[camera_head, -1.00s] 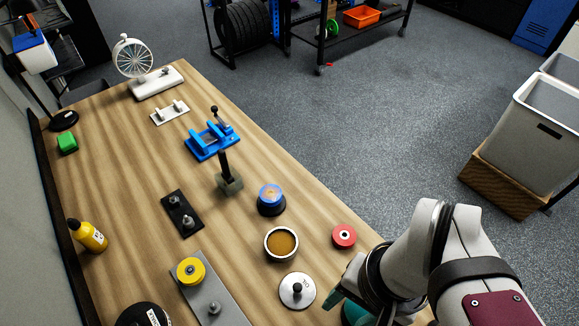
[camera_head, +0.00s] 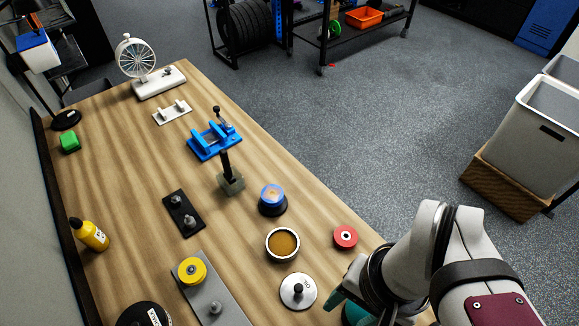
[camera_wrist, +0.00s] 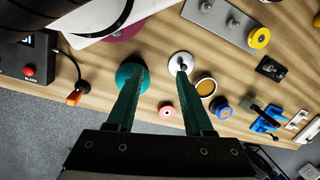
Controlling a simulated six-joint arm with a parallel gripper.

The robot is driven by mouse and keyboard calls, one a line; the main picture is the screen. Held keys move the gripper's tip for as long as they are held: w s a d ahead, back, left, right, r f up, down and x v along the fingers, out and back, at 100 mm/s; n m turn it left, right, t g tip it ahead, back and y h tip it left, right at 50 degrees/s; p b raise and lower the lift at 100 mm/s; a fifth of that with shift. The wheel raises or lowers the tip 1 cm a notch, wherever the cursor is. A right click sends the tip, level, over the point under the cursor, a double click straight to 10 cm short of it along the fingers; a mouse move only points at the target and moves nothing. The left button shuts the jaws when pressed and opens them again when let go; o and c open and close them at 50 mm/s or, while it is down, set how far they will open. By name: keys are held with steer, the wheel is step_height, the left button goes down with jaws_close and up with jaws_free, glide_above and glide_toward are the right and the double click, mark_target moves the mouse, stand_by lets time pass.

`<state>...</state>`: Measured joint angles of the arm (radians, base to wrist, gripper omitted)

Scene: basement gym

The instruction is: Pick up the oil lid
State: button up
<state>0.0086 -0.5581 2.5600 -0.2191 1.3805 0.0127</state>
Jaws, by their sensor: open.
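The oil lid appears to be the round silver disc with a black knob (camera_head: 292,301), lying flat on the table in front of an open cup of amber liquid (camera_head: 270,251). In the wrist view the lid (camera_wrist: 174,57) lies beyond the right fingertip, which overlaps its edge in the picture. The cup (camera_wrist: 198,89) is to its right. My gripper (camera_wrist: 160,73) is open and empty, its two teal fingers apart. In the head view my gripper (camera_head: 338,301) is just right of the lid, partly hidden by my wrist.
A red ring (camera_head: 345,236) and a blue-topped jar (camera_head: 272,197) stand near the cup. A grey plate with a yellow knob (camera_head: 219,300) lies left of the lid. A teal disc (camera_wrist: 128,72) lies near the left finger. Bare wood separates these things.

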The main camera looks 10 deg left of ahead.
stand_by(0.4)
steer(key=shift+o, duration=0.6)
steer(key=n+h, duration=0.2)
steer(key=n, duration=2.1)
glide_above(299, 287)
step_height(299, 287, down, 4)
steer(key=f, duration=0.1)
steer(key=shift+n, duration=0.3)
step_height(299, 287, down, 15)
steer(key=shift+f, duration=0.1)
jaws_close()
